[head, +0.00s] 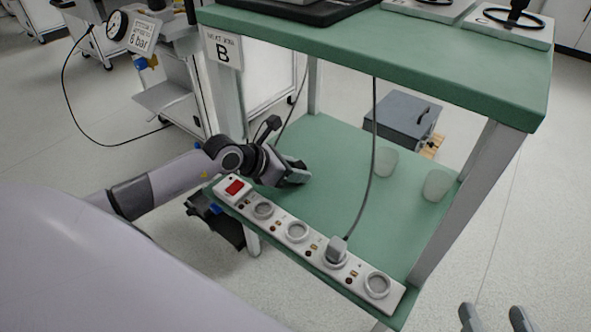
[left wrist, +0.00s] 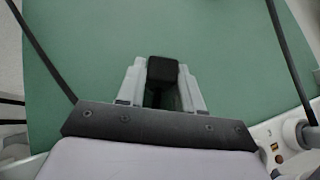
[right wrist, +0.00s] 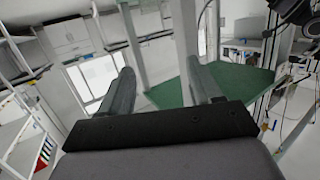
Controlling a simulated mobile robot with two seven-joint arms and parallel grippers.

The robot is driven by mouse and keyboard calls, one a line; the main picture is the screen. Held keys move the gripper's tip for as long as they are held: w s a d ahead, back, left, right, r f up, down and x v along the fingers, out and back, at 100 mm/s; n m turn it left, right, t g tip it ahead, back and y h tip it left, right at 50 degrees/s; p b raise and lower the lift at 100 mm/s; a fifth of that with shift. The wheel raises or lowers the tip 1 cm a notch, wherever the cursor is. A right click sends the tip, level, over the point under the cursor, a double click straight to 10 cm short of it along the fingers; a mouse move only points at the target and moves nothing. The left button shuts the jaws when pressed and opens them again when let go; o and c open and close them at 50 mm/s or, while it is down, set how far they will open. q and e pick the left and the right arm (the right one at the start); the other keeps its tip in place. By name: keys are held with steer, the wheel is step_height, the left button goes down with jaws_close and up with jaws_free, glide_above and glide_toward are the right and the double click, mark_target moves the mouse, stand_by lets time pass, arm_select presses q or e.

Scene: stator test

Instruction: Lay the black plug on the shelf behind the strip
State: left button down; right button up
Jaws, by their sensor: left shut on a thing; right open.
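My left gripper (head: 298,174) is low over the green lower shelf (head: 335,190), behind the white socket strip (head: 397,296). In the left wrist view, the left gripper (left wrist: 162,85) is shut on the black plug (left wrist: 162,70), a dark block between its fingertips, with green shelf beyond. I cannot tell whether the plug touches the shelf. In the head view the plug is hidden by the gripper. The strip has a red switch and several sockets; a grey plug (head: 337,247) sits in one of them. My right gripper (head: 495,318) is open and empty, apart from the table; it also shows in the right wrist view (right wrist: 160,85).
A grey cable (head: 373,150) hangs from above to the grey plug. Two translucent cups (head: 386,162) (head: 437,185) stand at the shelf's right. The upper shelf (head: 400,52) and its legs frame the space. The middle of the lower shelf is clear.

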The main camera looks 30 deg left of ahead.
arm_select(q)
steer(key=c, duration=0.7)
jaws_free()
steer(key=shift+f, duration=0.1)
steer(key=shift+c, duration=0.2)
